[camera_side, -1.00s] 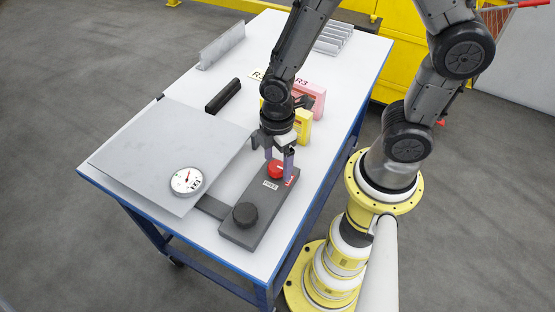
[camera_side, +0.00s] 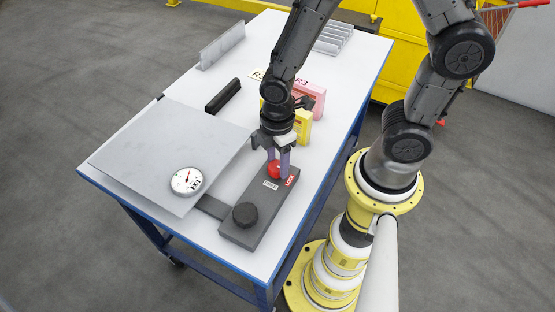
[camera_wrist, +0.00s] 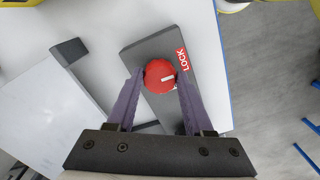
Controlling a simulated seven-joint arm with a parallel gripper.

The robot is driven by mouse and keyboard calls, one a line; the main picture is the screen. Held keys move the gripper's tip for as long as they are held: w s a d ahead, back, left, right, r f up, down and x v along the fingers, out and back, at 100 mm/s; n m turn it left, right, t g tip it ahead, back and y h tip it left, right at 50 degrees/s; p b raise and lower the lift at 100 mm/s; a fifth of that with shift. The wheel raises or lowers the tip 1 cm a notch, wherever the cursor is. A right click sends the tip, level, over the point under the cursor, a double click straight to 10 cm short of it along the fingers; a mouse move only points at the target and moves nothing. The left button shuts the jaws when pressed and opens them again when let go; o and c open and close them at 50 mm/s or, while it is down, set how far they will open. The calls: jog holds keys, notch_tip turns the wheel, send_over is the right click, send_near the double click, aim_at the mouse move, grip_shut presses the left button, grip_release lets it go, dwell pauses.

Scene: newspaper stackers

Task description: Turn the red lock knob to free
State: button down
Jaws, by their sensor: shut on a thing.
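The red lock knob (camera_side: 273,172) sits on a dark grey block (camera_side: 259,209) on the table; in the wrist view it shows as a ribbed red disc (camera_wrist: 160,76) with a short white mark toward its right side. A red LOCK label (camera_wrist: 182,60) is on the block at the knob's upper right. A white FREE label (camera_side: 270,184) lies in front of the knob in the side view. My gripper (camera_side: 278,164), pointing down with purple fingers, is shut on the knob, one finger on each side (camera_wrist: 160,74). The fingers hide parts of the block around it.
A black knob (camera_side: 245,215) stands at the block's near end. A grey plate (camera_side: 160,150) with a round dial gauge (camera_side: 187,181) lies left of the block. Yellow (camera_side: 302,127) and pink (camera_side: 314,100) pieces stand behind my gripper. The table's far part has free room.

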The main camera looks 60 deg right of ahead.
jog(key=m, duration=0.8)
jog(key=shift+m, duration=0.3)
jog(key=m, duration=0.4)
jog(key=shift+s+a+m, duration=0.1)
jog(key=shift+m, duration=2.4)
jog(key=shift+c, duration=1.4)
grip_release()
